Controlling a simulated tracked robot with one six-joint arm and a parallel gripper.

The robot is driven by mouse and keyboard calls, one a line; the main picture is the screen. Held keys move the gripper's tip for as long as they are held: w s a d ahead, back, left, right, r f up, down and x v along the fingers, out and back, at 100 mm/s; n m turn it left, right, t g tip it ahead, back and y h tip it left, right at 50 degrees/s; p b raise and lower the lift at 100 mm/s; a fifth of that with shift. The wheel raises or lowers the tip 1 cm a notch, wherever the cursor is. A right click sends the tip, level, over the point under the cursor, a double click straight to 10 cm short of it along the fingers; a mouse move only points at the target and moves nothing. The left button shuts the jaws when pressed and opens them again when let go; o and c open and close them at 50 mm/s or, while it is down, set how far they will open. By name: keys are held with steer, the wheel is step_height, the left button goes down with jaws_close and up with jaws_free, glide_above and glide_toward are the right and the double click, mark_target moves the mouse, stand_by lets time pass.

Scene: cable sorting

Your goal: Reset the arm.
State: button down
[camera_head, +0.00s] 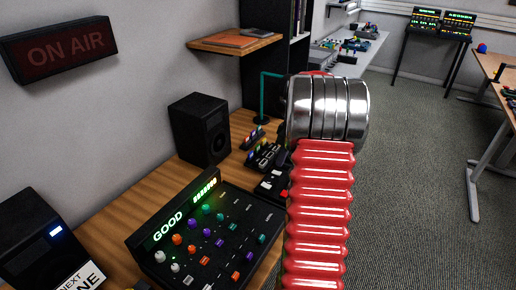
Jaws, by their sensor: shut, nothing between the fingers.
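My arm (320,215) rises through the middle of the view as a red ribbed sleeve. It ends at a shiny metal joint (328,108) at the top. My gripper does not show; whatever lies beyond the metal joint is hidden behind it or out of sight. No object can be seen held.
A wooden desk (105,225) on the left bears a mixing console (215,235) with a lit "GOOD" display, a black speaker (200,130) and small devices beside my arm. A wooden shelf (233,42) juts out above. Carpeted floor (410,190) to the right is open, with a workbench (497,68) at the far right.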

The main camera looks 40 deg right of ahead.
stand_by(0.3)
steer(key=s+a+r+m+t, duration=0.1)
steer(key=s+a+r, duration=0.3)
steer(key=a, duration=1)
steer(key=s+a+r+m+t, duration=0.1)
steer(key=s+a+r, duration=0.4)
steer(key=a, duration=1)
steer(key=s+a+r+m+t, duration=0.1)
steer(key=s+a+r, duration=0.4)
steer(key=a, duration=0.9)
steer(key=s, duration=0.2)
steer(key=shift+s+a+h, duration=0.4)
